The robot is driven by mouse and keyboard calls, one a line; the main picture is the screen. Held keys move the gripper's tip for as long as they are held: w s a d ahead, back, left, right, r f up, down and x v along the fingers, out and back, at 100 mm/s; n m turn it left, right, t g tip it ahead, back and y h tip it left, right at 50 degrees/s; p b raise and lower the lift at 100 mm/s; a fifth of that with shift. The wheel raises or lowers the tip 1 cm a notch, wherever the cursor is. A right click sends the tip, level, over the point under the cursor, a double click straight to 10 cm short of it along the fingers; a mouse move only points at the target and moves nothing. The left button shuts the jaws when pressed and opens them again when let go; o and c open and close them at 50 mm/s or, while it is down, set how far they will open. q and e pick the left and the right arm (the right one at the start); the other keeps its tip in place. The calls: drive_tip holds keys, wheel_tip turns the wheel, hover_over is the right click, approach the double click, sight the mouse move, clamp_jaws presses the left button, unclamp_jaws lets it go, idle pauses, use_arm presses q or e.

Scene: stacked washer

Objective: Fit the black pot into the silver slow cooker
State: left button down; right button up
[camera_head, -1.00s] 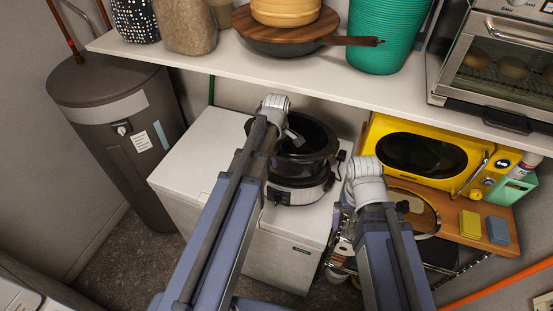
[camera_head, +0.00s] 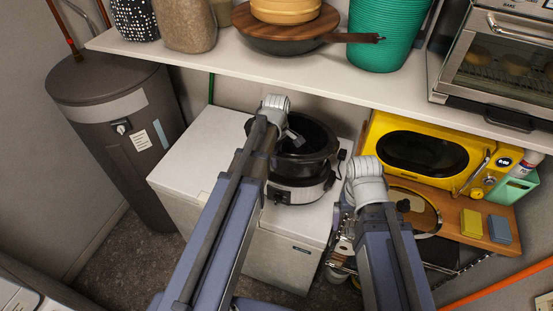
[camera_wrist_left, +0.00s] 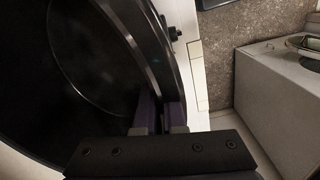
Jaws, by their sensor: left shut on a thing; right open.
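The black pot (camera_head: 318,143) sits upright over the silver slow cooker (camera_head: 302,192) on the white chest. The pot's lower part is close to the cooker's rim; I cannot tell if it is fully seated. My left gripper (camera_head: 292,137) is shut on the pot's rim at its left side. In the left wrist view the gripper's fingers (camera_wrist_left: 160,115) meet the pot wall, and the pot's dark inside (camera_wrist_left: 85,65) fills the left. My right gripper (camera_head: 403,206) is open, right of the cooker and in front of the microwave; its fingers are largely hidden.
A white shelf (camera_head: 225,68) with a pan and a teal basket (camera_head: 385,35) overhangs the back. A yellow microwave (camera_head: 420,150) and wooden board (camera_head: 462,205) with sponges stand right. A dark tank (camera_head: 115,135) stands left. The chest's left top (camera_head: 205,150) is clear.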

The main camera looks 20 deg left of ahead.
sight(277, 175)
use_arm(q)
drive_tip(key=shift+f+b, duration=0.3)
drive_tip(key=shift+f, duration=0.25)
idle(0.5)
drive_tip(key=shift+f+b, duration=1.15)
drive_tip(key=shift+b, duration=0.1)
drive_tip(key=shift+f, duration=0.1)
drive_tip(key=shift+f+b, duration=1.4)
drive_tip(key=shift+b, duration=0.1)
drive_tip(key=shift+f, duration=0.1)
idle(0.4)
drive_tip(key=shift+f, duration=0.15)
drive_tip(key=shift+r, duration=0.25)
